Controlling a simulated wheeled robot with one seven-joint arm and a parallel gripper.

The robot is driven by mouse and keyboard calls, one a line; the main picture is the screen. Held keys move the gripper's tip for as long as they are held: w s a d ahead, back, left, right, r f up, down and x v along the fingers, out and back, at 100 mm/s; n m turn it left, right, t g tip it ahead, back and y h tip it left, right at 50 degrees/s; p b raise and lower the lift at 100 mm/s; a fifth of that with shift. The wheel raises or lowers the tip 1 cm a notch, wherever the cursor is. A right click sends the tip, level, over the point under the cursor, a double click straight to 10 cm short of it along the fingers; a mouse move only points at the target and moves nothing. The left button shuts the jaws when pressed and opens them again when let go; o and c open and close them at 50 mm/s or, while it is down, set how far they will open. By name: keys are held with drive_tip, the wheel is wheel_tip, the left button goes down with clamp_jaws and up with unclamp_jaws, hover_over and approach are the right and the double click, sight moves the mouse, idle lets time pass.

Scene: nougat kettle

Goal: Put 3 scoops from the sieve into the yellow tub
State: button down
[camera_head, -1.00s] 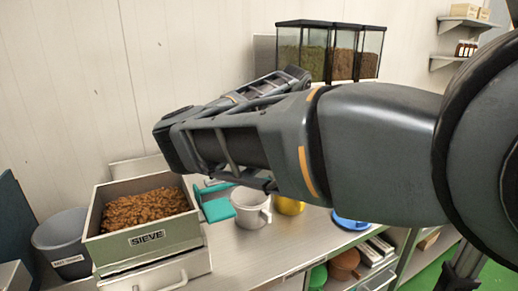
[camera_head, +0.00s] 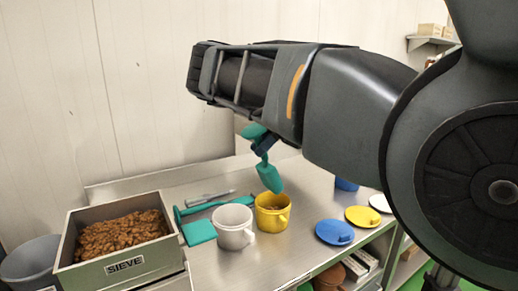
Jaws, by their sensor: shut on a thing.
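The sieve (camera_head: 150,258) is a grey-green box labelled SIEVE at the lower left, holding brown nuggets (camera_head: 122,236). The yellow tub (camera_head: 271,222) stands on the metal counter right of a white mug, with some brown material visible inside. My gripper (camera_head: 262,147) is shut on a teal scoop (camera_head: 270,179), partly hidden under my arm. The scoop's bowl hangs tilted steeply down, its tip just above the yellow tub's rim or over its opening. I cannot see anything in the bowl from this side.
A white mug (camera_head: 233,234) stands close left of the tub. A teal dustpan-like tool (camera_head: 198,231) and a grey utensil (camera_head: 208,198) lie behind it. Blue (camera_head: 335,232), yellow (camera_head: 362,216) and white lids lie to the right. A grey bin (camera_head: 28,262) is far left.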

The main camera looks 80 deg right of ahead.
sight(262, 130)
idle(0.3)
drive_tip(key=g+h, duration=0.1)
drive_tip(key=r+g, duration=0.1)
drive_tip(key=shift+w+a+g+h, duration=0.1)
drive_tip(key=shift+g+h, duration=0.2)
drive_tip(key=shift+h, duration=0.1)
wheel_tip(262, 130, up, 2)
drive_tip(key=n+g+h, duration=0.1)
drive_tip(key=g+h, duration=0.2)
drive_tip(key=g, duration=0.1)
wheel_tip(262, 130, up, 2)
drive_tip(key=g+h, duration=0.3)
drive_tip(key=shift+g, duration=0.4)
drive_tip(key=shift+r, duration=0.1)
drive_tip(key=shift+s, duration=0.35)
